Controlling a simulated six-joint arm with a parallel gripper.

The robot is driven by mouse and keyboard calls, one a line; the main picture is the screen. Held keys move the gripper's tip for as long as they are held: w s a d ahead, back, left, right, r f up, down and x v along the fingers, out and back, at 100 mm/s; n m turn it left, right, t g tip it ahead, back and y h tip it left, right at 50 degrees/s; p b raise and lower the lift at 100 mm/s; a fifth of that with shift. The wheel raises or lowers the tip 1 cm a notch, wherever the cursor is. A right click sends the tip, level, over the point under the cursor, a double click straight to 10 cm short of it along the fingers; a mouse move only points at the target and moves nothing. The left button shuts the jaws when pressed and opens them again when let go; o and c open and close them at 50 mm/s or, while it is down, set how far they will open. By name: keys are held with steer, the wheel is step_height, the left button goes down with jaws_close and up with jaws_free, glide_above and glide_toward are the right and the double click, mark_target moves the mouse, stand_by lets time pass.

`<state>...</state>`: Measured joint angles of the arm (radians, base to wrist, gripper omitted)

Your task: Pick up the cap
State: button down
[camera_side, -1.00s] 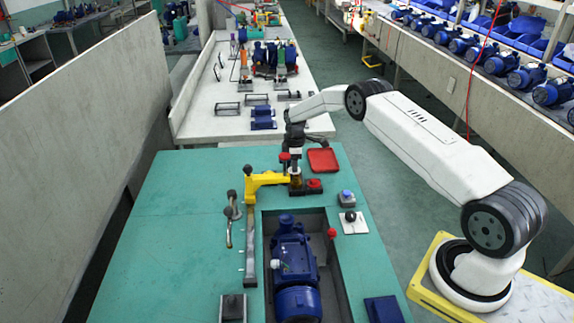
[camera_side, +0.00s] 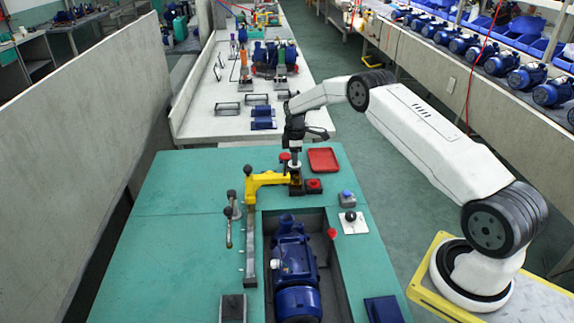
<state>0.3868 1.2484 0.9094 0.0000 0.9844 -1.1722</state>
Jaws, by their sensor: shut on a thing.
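My gripper (camera_side: 295,154) points down over the far part of the green bench, beyond the yellow arm fixture. It is shut on a small pale piece, which I take to be the cap (camera_side: 295,164). The fingers cover part of it and it is too small to see in detail. The cap is just above a dark and amber holder (camera_side: 296,182) at the right end of the yellow arm (camera_side: 266,179). I cannot tell whether a small gap separates them.
A red knob (camera_side: 285,157) is close left of my gripper. A red button block (camera_side: 314,186) and an empty red tray (camera_side: 323,159) are to the right. A blue pump (camera_side: 293,255) lies in the recess in front. The bench's left side (camera_side: 175,230) is clear.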

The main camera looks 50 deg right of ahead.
steer(key=shift+r, duration=0.9)
